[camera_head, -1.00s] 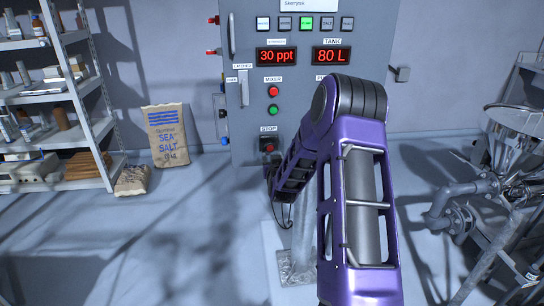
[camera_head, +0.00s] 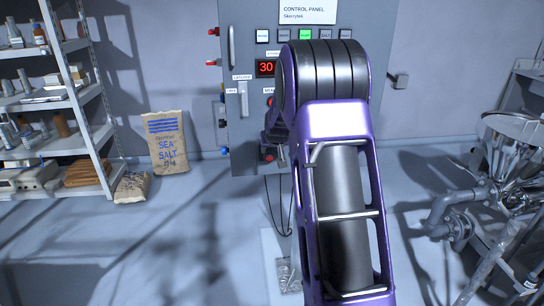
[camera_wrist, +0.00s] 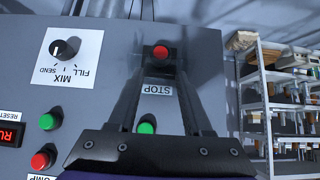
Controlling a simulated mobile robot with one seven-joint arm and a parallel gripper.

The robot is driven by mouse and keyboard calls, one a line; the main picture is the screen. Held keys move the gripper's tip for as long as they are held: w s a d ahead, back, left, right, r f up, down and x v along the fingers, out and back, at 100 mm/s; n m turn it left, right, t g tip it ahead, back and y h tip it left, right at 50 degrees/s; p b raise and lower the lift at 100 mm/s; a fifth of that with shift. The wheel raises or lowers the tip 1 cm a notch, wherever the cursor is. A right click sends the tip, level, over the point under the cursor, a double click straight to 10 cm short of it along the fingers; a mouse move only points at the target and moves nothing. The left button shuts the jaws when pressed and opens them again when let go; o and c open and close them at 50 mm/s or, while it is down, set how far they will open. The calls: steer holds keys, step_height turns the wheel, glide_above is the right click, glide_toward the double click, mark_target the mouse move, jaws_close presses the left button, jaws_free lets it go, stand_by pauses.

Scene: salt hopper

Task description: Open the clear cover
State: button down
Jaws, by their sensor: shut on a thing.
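The control panel (camera_head: 240,140) stands ahead in the head view. In the wrist view it appears upside down, with the red STOP button (camera_wrist: 160,52) in a dark square housing. My gripper (camera_wrist: 160,68) has its two dark fingers at the sides of this housing, the tips near the red button. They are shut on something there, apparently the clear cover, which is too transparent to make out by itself. I cannot tell how far it is lifted. In the head view my arm hides most of the gripper and part of the panel.
The mix knob (camera_wrist: 64,48) and a green button (camera_wrist: 48,120) are on the panel face. A shelf (camera_head: 60,145) and a sea salt bag (camera_head: 166,142) stand left. A metal hopper (camera_head: 512,150) with pipes stands right. Floor between them is mostly clear.

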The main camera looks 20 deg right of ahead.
mark_target(271, 151)
steer(key=r, duration=0.1)
steer(key=w+r, duration=0.1)
steer(key=shift+w+d+r, duration=0.15)
steer(key=shift+w+r, duration=0.05)
steer(key=shift+r, duration=0.15)
steer(key=shift+w+d+r, duration=0.1)
steer(key=shift+w+r, duration=0.3)
steer(key=shift+r, duration=0.05)
steer(key=shift+c, duration=1.6)
jaws_free()
steer(key=shift+s+f, duration=0.1)
steer(key=shift+f, duration=0.2)
steer(key=v, duration=1.7)
steer(key=shift+s+b, duration=0.3)
